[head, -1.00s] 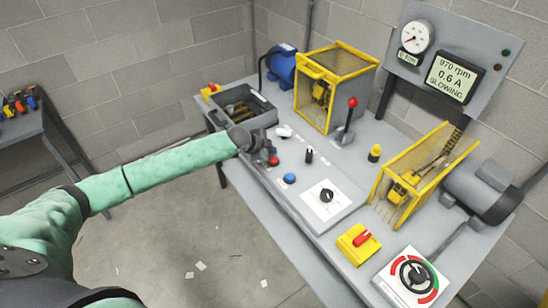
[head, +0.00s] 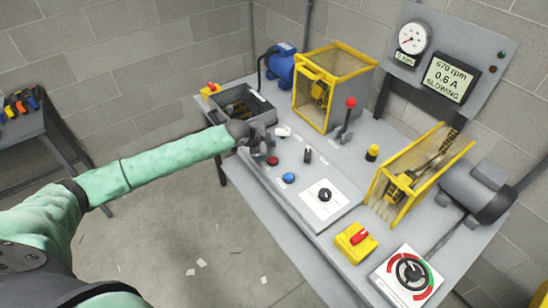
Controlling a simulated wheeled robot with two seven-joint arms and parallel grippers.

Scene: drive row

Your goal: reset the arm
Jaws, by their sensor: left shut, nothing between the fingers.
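My left arm (head: 150,170), in a green sleeve, reaches in from the left over the bench's front edge. My left gripper (head: 262,138) is shut and empty, just above the left end of the control panel. The red button (head: 272,160) and blue button (head: 288,177) sit just in front of and to the right of it. The gripper looks apart from the red button. My right gripper is not in view.
A grey open bin (head: 246,97) stands behind the gripper. A yellow cage (head: 334,88), a red-knobbed lever (head: 349,112) and a second yellow guard (head: 410,178) stand farther along. The display (head: 451,80) reads 670 rpm, 0.6 A, SLOWING. Floor in front of the bench is open.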

